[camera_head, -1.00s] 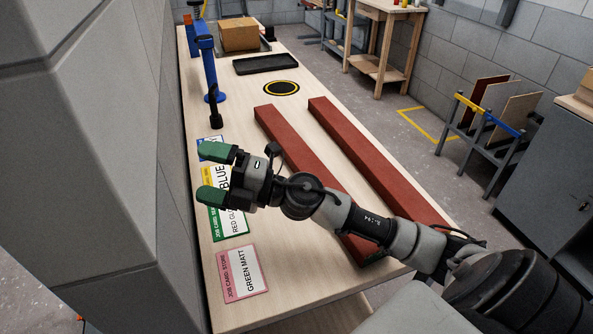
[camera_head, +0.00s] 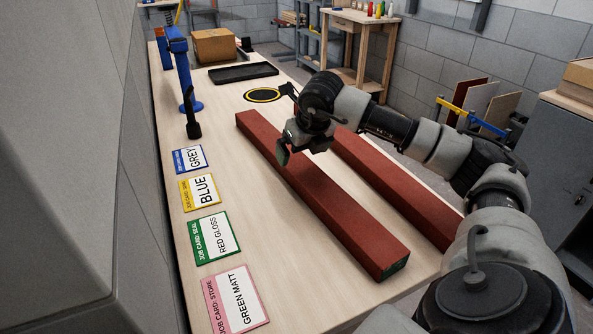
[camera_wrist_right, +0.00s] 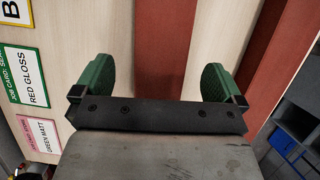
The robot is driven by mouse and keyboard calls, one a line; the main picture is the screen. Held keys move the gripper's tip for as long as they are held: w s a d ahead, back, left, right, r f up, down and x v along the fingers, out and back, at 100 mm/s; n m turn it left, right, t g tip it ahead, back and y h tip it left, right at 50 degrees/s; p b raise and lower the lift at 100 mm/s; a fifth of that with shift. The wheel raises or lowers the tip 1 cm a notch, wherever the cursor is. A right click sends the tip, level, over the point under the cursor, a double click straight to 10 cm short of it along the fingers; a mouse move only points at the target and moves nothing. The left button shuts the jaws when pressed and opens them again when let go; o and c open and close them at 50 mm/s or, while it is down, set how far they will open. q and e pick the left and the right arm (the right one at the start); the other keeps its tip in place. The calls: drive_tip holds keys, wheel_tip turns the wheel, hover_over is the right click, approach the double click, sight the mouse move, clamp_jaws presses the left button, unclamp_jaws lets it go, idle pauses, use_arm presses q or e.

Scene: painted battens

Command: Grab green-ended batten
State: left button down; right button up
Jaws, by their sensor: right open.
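Two long red-brown battens lie side by side on the bench. The left one, the green-ended batten (camera_head: 330,205), shows a dark green near end face in the head view. The other batten (camera_head: 400,190) lies to its right, partly hidden by my right arm; its end face does not show. My right gripper (camera_head: 285,145) is above the green-ended batten around its middle. In the wrist view its green fingertips (camera_wrist_right: 157,75) are open and empty, with the green-ended batten (camera_wrist_right: 163,40) running between them in the picture. The other batten (camera_wrist_right: 268,40) is outside the right finger. My left gripper is out of view.
Several job cards, such as the red gloss card (camera_head: 219,237), lie along the bench's left side. A blue stand (camera_head: 184,75), black tray (camera_head: 243,73), yellow-ringed black disc (camera_head: 263,95) and cardboard box (camera_head: 214,46) are farther back.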

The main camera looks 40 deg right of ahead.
sight(297, 162)
drive_tip(key=x, duration=0.6)
drive_tip(key=shift+w+d+f, duration=0.25)
drive_tip(key=shift+c, duration=0.2)
drive_tip(key=c, duration=1.4)
drive_tip(key=shift+w+r, duration=0.1)
drive_tip(key=shift+r, duration=0.05)
drive_tip(key=shift+c, duration=0.9)
